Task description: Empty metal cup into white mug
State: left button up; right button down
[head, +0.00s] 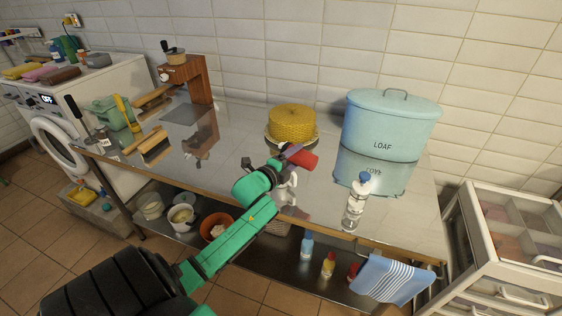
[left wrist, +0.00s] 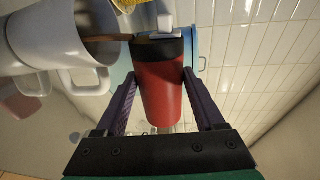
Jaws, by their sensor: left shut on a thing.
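My left gripper (left wrist: 158,95) is shut on a red metal cup (left wrist: 162,95) with a black rim band. The cup is tipped well over in the head view (head: 303,158), its dark end toward the left. The white mug (left wrist: 45,35) is at the left of the left wrist view, near the cup's mouth end. A brown streak (left wrist: 108,42) lies between the mug's opening and the cup; it looks like liquid, but I cannot be sure. In the head view the mug (head: 287,192) stands on the table below the cup, partly hidden by my gripper. My right gripper is out of view.
On the steel table (head: 240,150) stand a yellow cake-like thing (head: 292,121) behind the cup, a blue LOAF bin (head: 390,125) and a clear bottle (head: 356,205) to the right. A wooden coffee machine (head: 195,75) is at the left.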

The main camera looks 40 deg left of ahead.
pick_arm(q)
jog(key=shift+a+r+n+h+p, duration=0.25)
jog(key=shift+r+n+p, duration=0.1)
jog(key=shift+n+p, duration=0.45)
jog(key=shift+a+r+n+h+p, duration=0.2)
jog(key=shift+r+n+h+p, duration=0.1)
jog(key=shift+n+p, duration=0.5)
